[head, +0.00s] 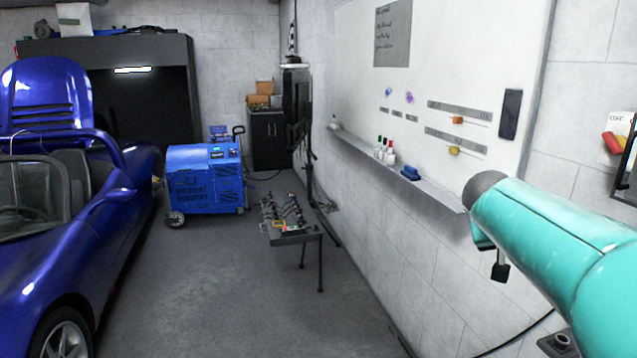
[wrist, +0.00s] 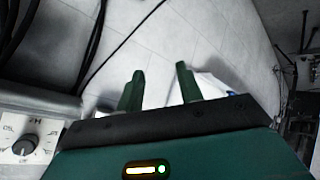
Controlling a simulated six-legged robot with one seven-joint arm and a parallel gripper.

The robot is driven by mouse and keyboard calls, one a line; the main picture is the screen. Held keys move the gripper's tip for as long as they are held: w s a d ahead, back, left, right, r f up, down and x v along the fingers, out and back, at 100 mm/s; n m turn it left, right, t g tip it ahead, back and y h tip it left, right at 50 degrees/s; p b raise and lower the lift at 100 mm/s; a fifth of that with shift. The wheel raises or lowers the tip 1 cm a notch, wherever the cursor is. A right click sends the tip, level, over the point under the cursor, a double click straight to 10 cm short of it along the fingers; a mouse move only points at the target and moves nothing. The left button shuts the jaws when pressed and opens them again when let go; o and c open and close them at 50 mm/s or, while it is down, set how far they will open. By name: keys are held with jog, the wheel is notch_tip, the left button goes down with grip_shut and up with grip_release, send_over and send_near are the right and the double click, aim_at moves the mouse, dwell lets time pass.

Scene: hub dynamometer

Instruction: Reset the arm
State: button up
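My gripper (wrist: 160,88) shows in the wrist view, its two dark green fingers apart with a clear gap between them. Nothing sits in the gap; pale wall or floor tiles show beyond it. Something white lies behind the right finger, too blurred to name. In the head view, my teal arm reaches in from the right edge in front of the whiteboard wall; the gripper's fingers cannot be made out there.
A whiteboard (head: 455,60) with a marker ledge (head: 400,172) lines the right wall. A blue car (head: 60,220) stands left, a blue machine (head: 205,180) and a low stand (head: 290,238) ahead. Grey floor between is clear. A dial panel (wrist: 30,140) and cables are near the gripper.

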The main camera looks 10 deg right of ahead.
jog(key=s+a+f+n+y, duration=0.2)
jog(key=s+a+f+y, duration=0.1)
jog(key=a, duration=0.7)
jog(key=s+a+f+n+t+y, duration=0.1)
jog(key=s+a+f, duration=0.4)
jog(key=a, duration=0.5)
jog(key=s+a+f+n+y, duration=0.2)
jog(key=s+a+f+y, duration=0.2)
jog(key=s+a, duration=0.3)
jog(key=a, duration=0.3)
jog(key=shift+s+a+f+n+y, duration=0.2)
jog(key=shift+a+f+n+y, duration=0.15)
jog(key=shift+f+n+y, duration=0.05)
jog(key=shift+a, duration=0.1)
